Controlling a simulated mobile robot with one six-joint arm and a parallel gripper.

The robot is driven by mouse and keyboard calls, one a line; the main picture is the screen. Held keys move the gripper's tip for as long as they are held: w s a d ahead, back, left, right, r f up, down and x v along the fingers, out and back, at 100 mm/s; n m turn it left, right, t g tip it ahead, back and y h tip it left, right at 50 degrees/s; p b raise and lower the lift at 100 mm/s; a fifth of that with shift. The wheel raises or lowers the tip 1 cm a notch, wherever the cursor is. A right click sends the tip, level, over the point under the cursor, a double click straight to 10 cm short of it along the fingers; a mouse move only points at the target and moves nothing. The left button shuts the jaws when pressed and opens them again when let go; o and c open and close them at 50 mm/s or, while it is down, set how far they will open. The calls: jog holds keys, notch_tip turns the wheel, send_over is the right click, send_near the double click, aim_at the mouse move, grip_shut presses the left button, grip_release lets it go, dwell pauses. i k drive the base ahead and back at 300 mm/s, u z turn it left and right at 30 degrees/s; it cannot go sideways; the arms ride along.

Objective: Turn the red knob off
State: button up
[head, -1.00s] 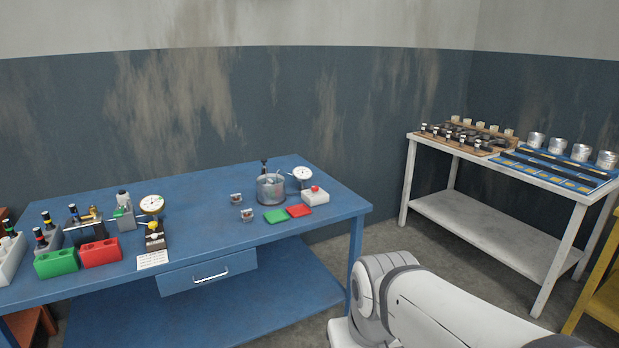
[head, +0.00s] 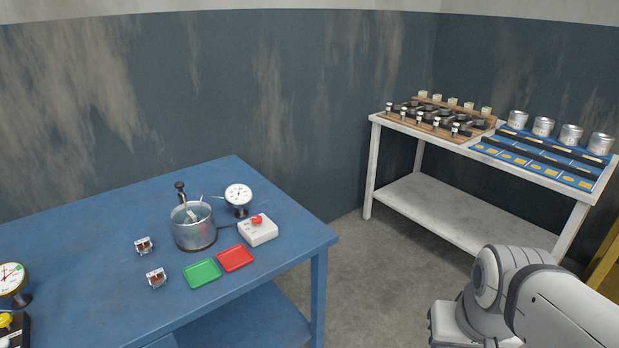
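The red knob (head: 257,220) sits on top of a small white box (head: 259,232) near the right end of the blue table, in the head view. Its exact turn position is too small to tell. My gripper is not in view. Part of my white arm shows at the lower right, apart from the table and the knob.
On the blue table (head: 95,222), a metal pot (head: 193,232) and a dial gauge (head: 239,197) stand beside the box. A green tray (head: 202,273) and a red tray (head: 235,258) lie in front. A white table (head: 449,210) with metal parts stands at the right.

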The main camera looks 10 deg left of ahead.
aim_at(257, 219)
jog(key=u, duration=0.3)
jog(key=i, duration=1.25)
jog(key=u, duration=1)
jog(key=i, duration=0.4)
jog(key=u, duration=0.35)
